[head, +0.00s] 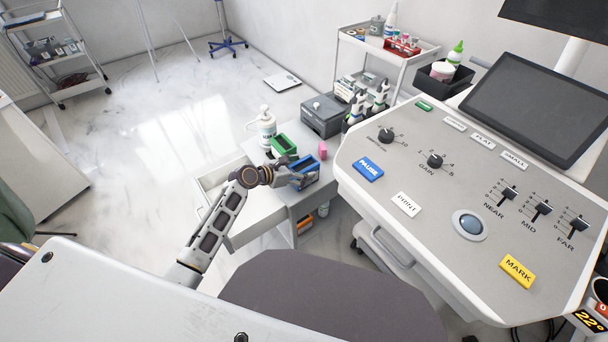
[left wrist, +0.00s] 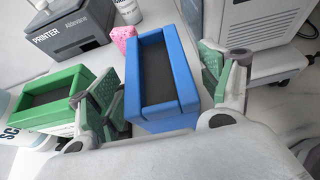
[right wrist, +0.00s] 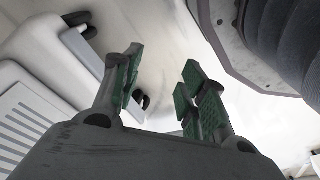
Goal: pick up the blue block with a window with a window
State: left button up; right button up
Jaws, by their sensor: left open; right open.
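The blue block with a window (head: 309,167) stands on the small side table, with a dark recessed window in its blue frame. In the left wrist view the blue block (left wrist: 187,76) lies between the spread green-padded fingers of my left gripper (left wrist: 165,95). The left gripper (head: 286,175) is open at the block's left side in the head view; I cannot tell whether a finger touches it. A similar green block (head: 284,143) stands just left of it and also shows in the left wrist view (left wrist: 38,113). My right gripper (right wrist: 155,90) is open and empty, away from the table.
A pink item (head: 322,150) stands close behind the blue block. A white pump bottle (head: 267,130) and a grey printer (head: 322,115) stand farther back. The large control console (head: 450,190) rises just right of the side table. Open floor (head: 190,110) lies to the left.

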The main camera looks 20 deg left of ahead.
pick_arm(q)
jog(key=shift+x, duration=0.9)
pick_arm(e)
jog(key=shift+w+a+r, duration=0.15)
jog(key=shift+a+r, duration=0.15)
jog(key=shift+r, duration=0.5)
pick_arm(q)
jog(key=c, duration=1.3)
jog(key=shift+r, duration=0.1)
jog(key=shift+c, duration=0.8)
jog(key=shift+r, duration=0.15)
pick_arm(e)
jog(key=shift+w, duration=0.1)
